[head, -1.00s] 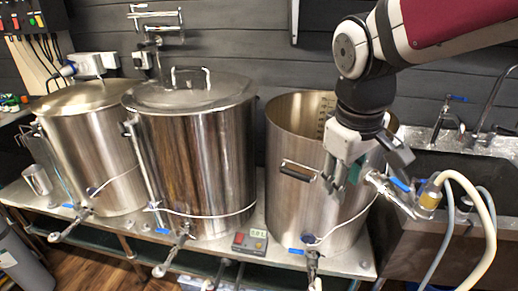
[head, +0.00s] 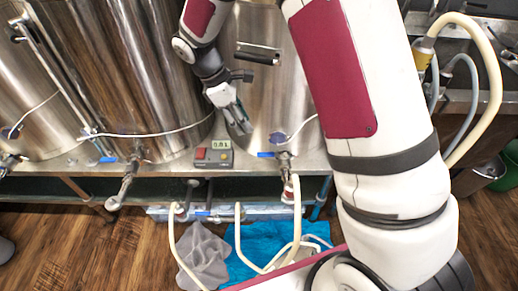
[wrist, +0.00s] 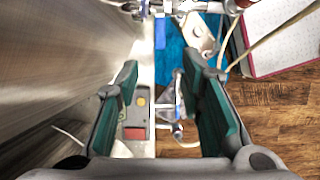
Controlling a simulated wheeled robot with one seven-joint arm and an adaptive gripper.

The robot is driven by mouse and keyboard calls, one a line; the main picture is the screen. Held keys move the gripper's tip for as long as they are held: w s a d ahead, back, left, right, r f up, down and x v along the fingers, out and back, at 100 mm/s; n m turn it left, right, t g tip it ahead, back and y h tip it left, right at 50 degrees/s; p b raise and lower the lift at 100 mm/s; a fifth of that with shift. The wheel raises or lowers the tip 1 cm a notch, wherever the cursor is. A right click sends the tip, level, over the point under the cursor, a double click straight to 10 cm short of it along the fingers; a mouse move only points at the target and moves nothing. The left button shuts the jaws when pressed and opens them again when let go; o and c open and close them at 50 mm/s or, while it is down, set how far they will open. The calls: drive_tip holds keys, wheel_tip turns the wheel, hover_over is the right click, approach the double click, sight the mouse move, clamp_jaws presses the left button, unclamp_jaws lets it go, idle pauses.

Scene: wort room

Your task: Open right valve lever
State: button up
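The right valve (head: 285,160) sticks out from the lower front of the right steel kettle. Its blue lever (head: 266,154) extends to the left of the valve, along the shelf edge. The lever shows as a narrow blue strip in the upper middle of the wrist view (wrist: 160,32), with the steel valve fittings (wrist: 165,8) above it. My gripper (head: 238,118) hangs in front of the right kettle (head: 262,85), above and left of the lever. In the wrist view, its two green-padded fingers (wrist: 162,72) are apart and empty.
A control box (head: 213,155) with a display stands on the shelf left of the lever. A white cord (head: 298,132) hangs across the kettle near the valve. Hoses (head: 296,215) and a blue towel (head: 260,240) lie below. The kettle wall (wrist: 55,70) is close to my left finger.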

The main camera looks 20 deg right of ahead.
sight(264, 154)
drive_tip(key=b+x, duration=0.2)
drive_tip(key=x, duration=1.1)
drive_tip(key=shift+s+d+f, duration=0.1)
drive_tip(key=shift+d+f, duration=0.1)
drive_tip(key=shift+f, duration=0.05)
drive_tip(key=shift+c, duration=0.6)
clamp_jaws()
